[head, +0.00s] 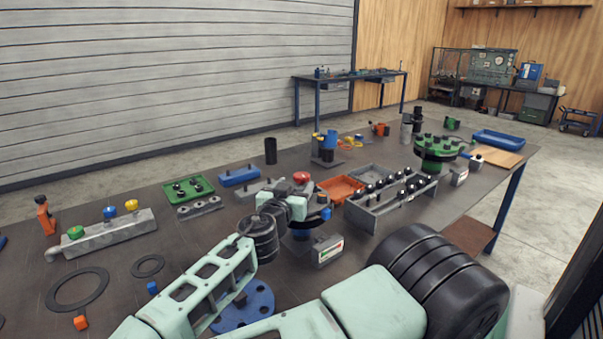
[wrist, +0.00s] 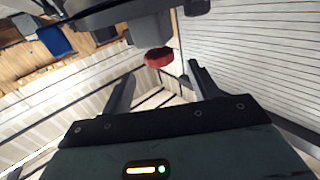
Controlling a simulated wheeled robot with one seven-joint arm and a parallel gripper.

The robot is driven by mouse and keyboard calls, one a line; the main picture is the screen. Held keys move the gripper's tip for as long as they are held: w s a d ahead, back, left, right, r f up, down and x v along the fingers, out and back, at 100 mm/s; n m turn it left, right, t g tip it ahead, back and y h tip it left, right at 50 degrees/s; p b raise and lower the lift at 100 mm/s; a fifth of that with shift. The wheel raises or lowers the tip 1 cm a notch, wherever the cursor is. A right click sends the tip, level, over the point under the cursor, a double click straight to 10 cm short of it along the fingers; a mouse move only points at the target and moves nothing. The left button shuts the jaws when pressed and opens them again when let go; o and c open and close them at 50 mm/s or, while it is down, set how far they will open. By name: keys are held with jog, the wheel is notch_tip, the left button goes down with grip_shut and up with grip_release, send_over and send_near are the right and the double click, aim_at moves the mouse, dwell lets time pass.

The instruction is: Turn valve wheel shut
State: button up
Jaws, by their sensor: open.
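A red round knob-like wheel (head: 301,177) shows just behind the pale green end of my arm in the head view. In the wrist view the red wheel (wrist: 158,57) lies between and slightly beyond the fingertips, below a grey block-like body (wrist: 150,28). My gripper (wrist: 160,70) is open, with a finger on either side of the wheel in that picture. I see no clear contact, and the depth gap is hard to tell. In the head view my arm hides the fingers and much of what the wheel is mounted on.
A grey manifold (head: 110,236) with green, blue and yellow knobs stands at left. A grey rack (head: 392,204) and an orange tray (head: 341,189) are close right of my arm. A green flange (head: 437,152) stands farther right. Dark rings (head: 78,289) lie at front left.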

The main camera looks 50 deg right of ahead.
aim_at(299, 180)
jog(key=p+x, duration=0.1)
jog(key=x, duration=0.5)
jog(key=shift+d+p, duration=0.2)
jog(key=shift+p, duration=0.1)
jog(key=c, duration=1)
